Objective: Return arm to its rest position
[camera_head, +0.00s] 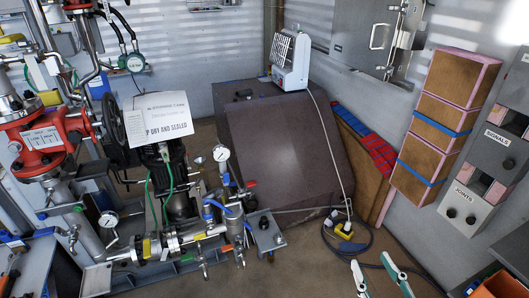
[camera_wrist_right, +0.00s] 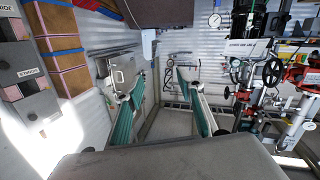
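My right gripper (camera_head: 372,268) enters at the bottom of the head view, low and right of the valve assembly. Its two pale, teal-edged fingers stand apart with nothing between them. In the right wrist view the same gripper (camera_wrist_right: 157,80) is open, with a wide empty gap between its teal fingers. A dark handwheel (camera_head: 112,124) is partly hidden behind a white paper sign at the left of the head view. A handwheel (camera_wrist_right: 272,72) also shows at the right of the wrist view. The right gripper is apart from the valves. My left gripper is not in view.
A red valve body (camera_head: 42,138) and steel piping with gauges fill the left. A large dark box (camera_head: 280,150) stands at the centre back. Strapped brown boxes (camera_head: 430,150) and a grey unit (camera_head: 480,170) line the right. A cable (camera_head: 385,238) lies on the floor.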

